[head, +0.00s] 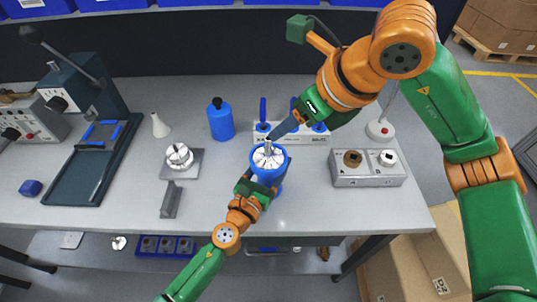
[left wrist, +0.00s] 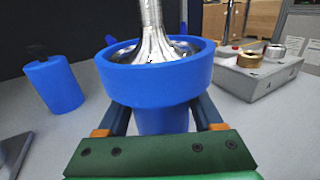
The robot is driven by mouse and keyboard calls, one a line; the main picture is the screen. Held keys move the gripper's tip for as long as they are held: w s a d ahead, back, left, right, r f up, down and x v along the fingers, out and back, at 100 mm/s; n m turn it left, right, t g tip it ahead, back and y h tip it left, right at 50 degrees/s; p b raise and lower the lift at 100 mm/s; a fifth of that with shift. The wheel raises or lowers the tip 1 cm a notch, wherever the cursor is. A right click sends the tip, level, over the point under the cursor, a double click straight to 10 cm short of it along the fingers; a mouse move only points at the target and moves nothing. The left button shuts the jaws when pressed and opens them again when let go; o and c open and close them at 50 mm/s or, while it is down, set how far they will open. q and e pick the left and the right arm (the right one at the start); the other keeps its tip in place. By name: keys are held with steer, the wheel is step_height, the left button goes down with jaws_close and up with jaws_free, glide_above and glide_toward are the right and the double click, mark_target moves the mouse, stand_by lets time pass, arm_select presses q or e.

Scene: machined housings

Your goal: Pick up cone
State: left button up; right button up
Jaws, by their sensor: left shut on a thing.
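A blue cup-shaped holder (head: 281,163) on a narrower stem stands near the middle of the bench, with a silver flared, ribbed cone-like part (head: 267,158) in its top. My left gripper (head: 262,184) is shut on the blue holder; in the left wrist view its fingers lie either side of the stem below the holder's rim (left wrist: 155,80). The silver part (left wrist: 152,40) rises out of the top of that view. My right gripper (head: 274,139) points down-left with its tips at the silver part's top; whether they grip it is unclear.
A blue bottle (head: 221,119) stands left of the holder. A round metal part on a grey block (head: 181,160) and a dark press (head: 85,150) are further left. A grey box with two round fittings (head: 367,178) is at right. The front bench edge is mostly clear.

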mark_target(271, 143)
steer(key=x, duration=1.1)
steer(key=shift+s+d+f, duration=0.1)
steer(key=shift+d+f, duration=0.1)
steer(key=shift+f, duration=0.05)
jaws_close()
